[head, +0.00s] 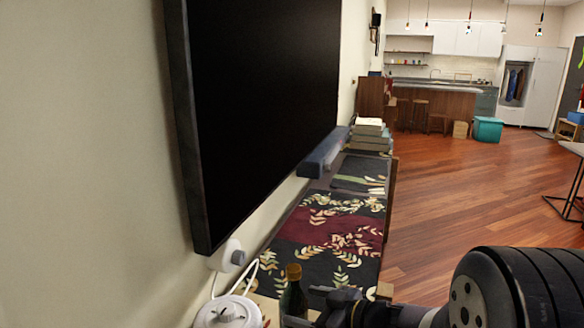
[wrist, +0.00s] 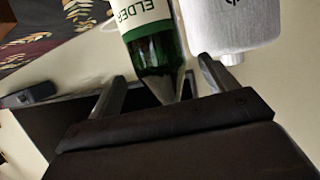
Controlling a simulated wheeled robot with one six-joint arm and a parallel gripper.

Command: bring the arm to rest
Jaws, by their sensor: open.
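My gripper (head: 316,306) is low in the head view, at the near end of the long low cabinet, and the arm reaches in from the lower right. Its two fingers stand apart in the wrist view (wrist: 152,80), so it is open. A dark green bottle (head: 292,302) with a tan top stands just left of the gripper in the head view. In the wrist view the bottle (wrist: 158,48), with a pale label, shows between and beyond the fingers. I cannot tell whether a finger touches it.
A white round device (head: 228,314) with a cable sits left of the bottle. A large black screen (head: 265,100) hangs on the left wall. A patterned runner (head: 325,225) covers the cabinet top, with stacked books (head: 370,135) farther back. The wooden floor (head: 450,200) at right is open.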

